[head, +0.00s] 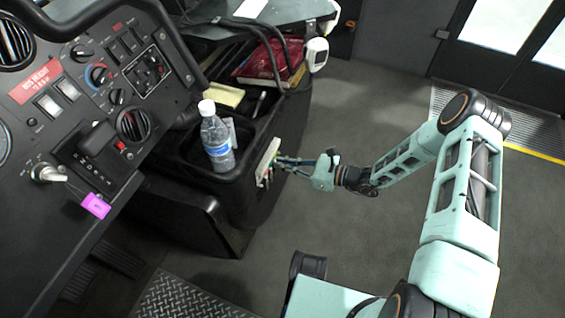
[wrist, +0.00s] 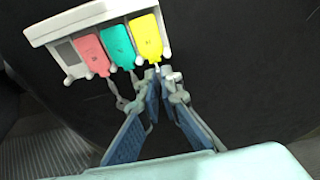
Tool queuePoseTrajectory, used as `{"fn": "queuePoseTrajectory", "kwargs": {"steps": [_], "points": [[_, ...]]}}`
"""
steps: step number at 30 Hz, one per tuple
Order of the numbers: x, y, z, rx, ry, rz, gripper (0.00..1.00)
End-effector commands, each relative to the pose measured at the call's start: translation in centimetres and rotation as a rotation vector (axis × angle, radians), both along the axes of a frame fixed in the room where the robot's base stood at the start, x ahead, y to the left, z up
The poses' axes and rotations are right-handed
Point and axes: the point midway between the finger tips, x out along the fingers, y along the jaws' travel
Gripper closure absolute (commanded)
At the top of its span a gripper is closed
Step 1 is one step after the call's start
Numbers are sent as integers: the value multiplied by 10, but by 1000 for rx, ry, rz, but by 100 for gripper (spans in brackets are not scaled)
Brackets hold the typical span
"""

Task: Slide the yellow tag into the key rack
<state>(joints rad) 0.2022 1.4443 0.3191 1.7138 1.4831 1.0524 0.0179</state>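The white key rack (wrist: 112,14) is on the dark console side. It also shows in the head view (head: 269,158). A pink tag (wrist: 91,54), a teal tag (wrist: 117,46) and the yellow tag (wrist: 146,36) sit side by side in it, the yellow one at the right end. The leftmost slot holds no tag. My gripper (wrist: 161,76) is just below the yellow tag, its fingertips close together around the tag's lower end. Whether they touch or grip it is unclear. In the head view my gripper (head: 284,161) reaches the rack from the right.
A water bottle (head: 216,138) stands in the console tray above the rack. A red book (head: 268,62) lies farther back. A magenta tag (head: 96,206) hangs at the dashboard's ignition. Open floor (head: 350,100) lies right of the console.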

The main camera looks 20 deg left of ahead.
Motion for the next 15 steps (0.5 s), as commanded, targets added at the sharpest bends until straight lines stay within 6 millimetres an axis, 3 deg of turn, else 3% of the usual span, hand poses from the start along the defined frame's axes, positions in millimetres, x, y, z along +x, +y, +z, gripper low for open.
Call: {"fn": "queuePoseTrajectory", "kwargs": {"steps": [4, 10, 15], "points": [[0, 0, 0, 0, 0, 0, 100], [0, 0, 0, 0, 0, 0, 75], [0, 0, 0, 0, 0, 0, 75]]}}
